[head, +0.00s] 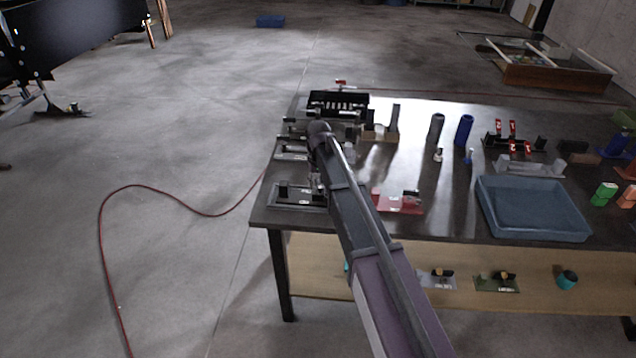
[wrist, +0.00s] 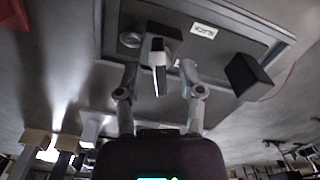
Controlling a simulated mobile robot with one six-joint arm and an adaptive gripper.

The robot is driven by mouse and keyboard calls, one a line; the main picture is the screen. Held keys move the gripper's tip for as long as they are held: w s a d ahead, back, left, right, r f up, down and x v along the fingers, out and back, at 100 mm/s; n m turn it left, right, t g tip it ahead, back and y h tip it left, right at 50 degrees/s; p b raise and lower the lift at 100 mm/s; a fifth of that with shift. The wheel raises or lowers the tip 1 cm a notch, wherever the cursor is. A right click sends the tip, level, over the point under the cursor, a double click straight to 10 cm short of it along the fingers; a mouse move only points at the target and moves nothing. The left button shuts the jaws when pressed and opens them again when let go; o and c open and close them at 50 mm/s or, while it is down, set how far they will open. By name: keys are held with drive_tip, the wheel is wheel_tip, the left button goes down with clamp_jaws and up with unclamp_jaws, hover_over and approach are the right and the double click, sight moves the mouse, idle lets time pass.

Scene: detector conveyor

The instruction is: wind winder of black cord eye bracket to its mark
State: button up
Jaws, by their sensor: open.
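The cord eye bracket is a dark plate (head: 285,203) with black blocks, at the near left corner of the table in the head view. In the wrist view its grey-edged plate (wrist: 225,22) carries a white label, a round eye (wrist: 130,39) and a black block (wrist: 248,77). The winder (wrist: 158,62), a pale-faced lever on a dark block, stands up from the plate. My gripper (wrist: 160,73) is open, with one finger on each side of the winder. I cannot tell whether either finger touches it. No mark can be made out. In the head view my arm partly covers the bracket.
A red plate fixture (head: 400,204) lies just right of my arm. A blue tray (head: 530,232) is further right. Blue and grey cylinders (head: 464,130) and a black rack (head: 338,101) stand further back.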

sight(318, 183)
drive_tip(key=shift+n, duration=0.3)
drive_tip(key=n, duration=0.6)
drive_tip(key=shift+n, duration=0.3)
drive_tip(key=n, duration=0.6)
drive_tip(key=shift+n, duration=0.4)
wheel_tip(318, 183, up, 14)
drive_tip(key=p, duration=1.4)
drive_tip(key=s+d+f+m+b, duration=0.5)
drive_tip(key=s+d+m, duration=0.2)
drive_tip(key=s+d, duration=0.3)
drive_tip(key=s+d+f+m+b, duration=0.6)
drive_tip(key=s+d+m, duration=0.2)
drive_tip(key=s+d, duration=0.2)
drive_tip(key=shift+s+d, duration=0.35)
drive_tip(key=shift+s, duration=0.5)
